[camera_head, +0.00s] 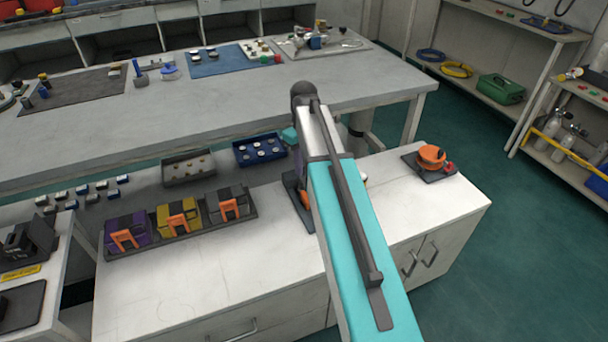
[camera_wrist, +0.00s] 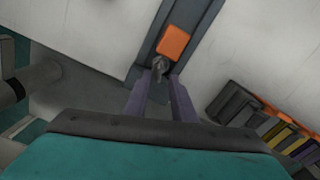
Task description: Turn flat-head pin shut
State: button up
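In the wrist view a small grey metal pin (camera_wrist: 158,65) stands at the lower end of an orange block (camera_wrist: 173,42). Both are on a dark grey plate or strip (camera_wrist: 197,30). My gripper (camera_wrist: 160,77) has its two purple-grey fingers apart, with the pin showing between or just beyond their tips. I see no clear contact, and depth is hard to judge.
A rack (camera_head: 180,231) of purple, yellow and grey blocks with orange clips stands left of my arm on the white cabinet top. An orange round knob (camera_head: 432,156) on a dark plate is to the right. A long grey bench (camera_head: 225,105) runs behind.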

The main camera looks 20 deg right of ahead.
jog(key=shift+f, duration=2.15)
grip_shut()
